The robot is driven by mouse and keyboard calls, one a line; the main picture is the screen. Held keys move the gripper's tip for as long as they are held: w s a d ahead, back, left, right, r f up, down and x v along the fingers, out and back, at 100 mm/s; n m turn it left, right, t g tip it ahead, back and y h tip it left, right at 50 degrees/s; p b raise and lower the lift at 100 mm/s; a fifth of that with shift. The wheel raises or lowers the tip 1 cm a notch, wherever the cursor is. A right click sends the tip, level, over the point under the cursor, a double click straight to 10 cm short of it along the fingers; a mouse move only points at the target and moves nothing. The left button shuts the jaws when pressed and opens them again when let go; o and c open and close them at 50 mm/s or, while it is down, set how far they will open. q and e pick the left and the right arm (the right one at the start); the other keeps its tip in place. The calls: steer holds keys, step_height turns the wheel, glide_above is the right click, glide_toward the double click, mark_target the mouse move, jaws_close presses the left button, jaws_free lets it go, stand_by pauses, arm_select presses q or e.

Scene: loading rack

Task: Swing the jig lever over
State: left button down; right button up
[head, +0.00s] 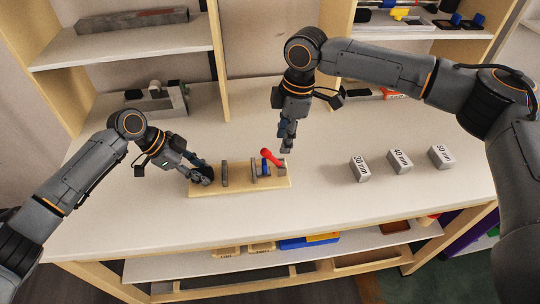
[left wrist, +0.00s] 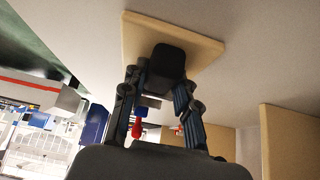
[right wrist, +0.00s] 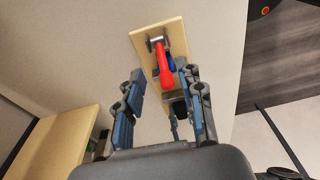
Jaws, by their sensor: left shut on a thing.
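The jig is a pale wooden board (head: 235,187) on the white table, with several grey upright plates and a blue part (head: 265,166). Its red lever (head: 270,157) stands at the right end, slanting up to the left; it also shows in the right wrist view (right wrist: 164,72). My left gripper (head: 200,174) is shut on a black block (left wrist: 167,64) at the board's left end. My right gripper (head: 287,146) points down just above and behind the lever. Its fingers are spread, with the lever between and beyond them in the right wrist view; no contact shows.
Grey blocks marked 30 mm (head: 360,169), 40 mm (head: 400,161) and 50 mm (head: 440,156) stand to the right. A grey channel-shaped part (head: 170,103) lies at the back left. Wooden shelf posts rise behind the table. The table front is clear.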

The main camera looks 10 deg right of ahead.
mark_target(275, 158)
steer(key=a+h, duration=0.4)
steer(key=a, duration=0.1)
steer(key=a+h, duration=0.2)
steer(key=shift+w+a+r, duration=0.1)
steer(key=shift+a+r, duration=0.15)
steer(key=shift+r, duration=0.1)
steer(key=shift+d+x, duration=0.2)
steer(key=shift+x, duration=3.35)
steer(key=shift+r+h, duration=0.1)
steer(key=shift+h, duration=0.2)
jaws_close()
steer(key=shift+d+r+y, duration=0.15)
steer(key=shift+d+y, duration=0.3)
steer(key=shift+y, duration=0.4)
steer(key=shift+d+r+y, duration=0.15)
steer(key=shift+d+y, duration=0.3)
steer(key=shift+y, duration=0.4)
